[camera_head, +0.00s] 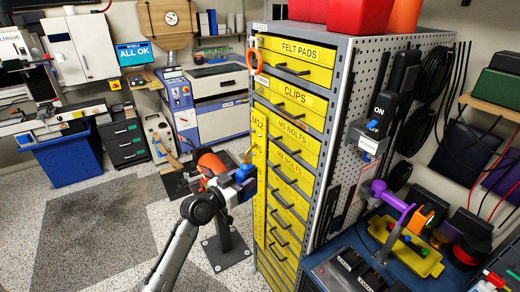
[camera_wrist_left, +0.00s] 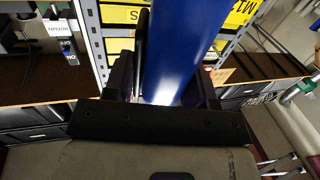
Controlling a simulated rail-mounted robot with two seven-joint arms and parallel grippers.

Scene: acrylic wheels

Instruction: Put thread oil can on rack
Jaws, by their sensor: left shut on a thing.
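The thread oil can appears as a blue body with a yellow spout (camera_head: 247,168) in the head view, beside the front left edge of the yellow drawer cabinet. Its blue body (camera_wrist_left: 182,45) fills the upper middle of the left wrist view. My left gripper (camera_head: 238,186) is shut on the can and holds it in the air. The dark fingers stand on both sides of the can in the left wrist view (camera_wrist_left: 165,92). I cannot pick out the rack for certain. My right gripper is not in view.
The tall yellow drawer cabinet (camera_head: 290,125) stands close to the right of the can. A red-orange object (camera_head: 211,162) is behind my left gripper, near a dark floor stand (camera_head: 226,247). A blue bench (camera_head: 345,245) lies right. Speckled floor at left is mostly clear.

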